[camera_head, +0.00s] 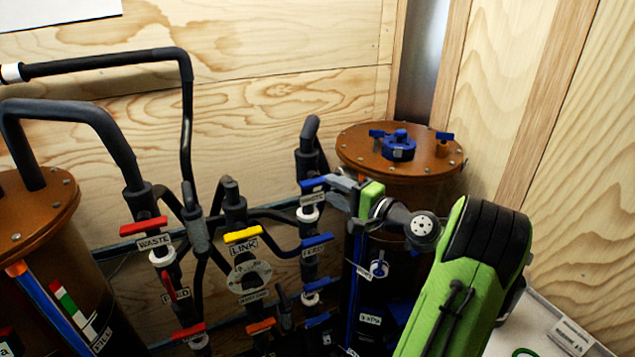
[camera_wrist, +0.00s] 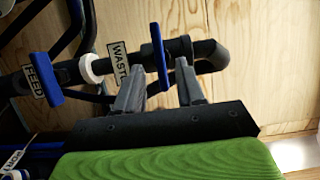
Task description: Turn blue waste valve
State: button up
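The blue waste valve handle (camera_head: 313,182) sits on a dark vertical pipe in the head view, just above a white WASTE label (camera_head: 312,199). In the wrist view the same blue handle (camera_wrist: 158,48) is a flat bar, seen across the dark pipe next to the WASTE label (camera_wrist: 119,59). My gripper (camera_head: 336,191) reaches it from the right. In the wrist view my gripper (camera_wrist: 159,66) has its two grey fingers apart, with the near end of the handle between them. Gaps show on both sides of the handle, so the fingers do not appear closed on it.
A blue FEED valve handle (camera_head: 317,240) sits lower on the same pipe. Yellow LINK (camera_head: 242,235) and red WASTE (camera_head: 143,226) handles stand to the left among black pipes. A brown filter tank (camera_head: 350,150) stands behind my gripper. Wooden walls close off the back and right.

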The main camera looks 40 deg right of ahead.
aim_at(322, 184)
jog(key=w, duration=0.5)
jog(key=shift+w+a, duration=0.15)
jog(key=shift+a, duration=0.2)
grip_shut()
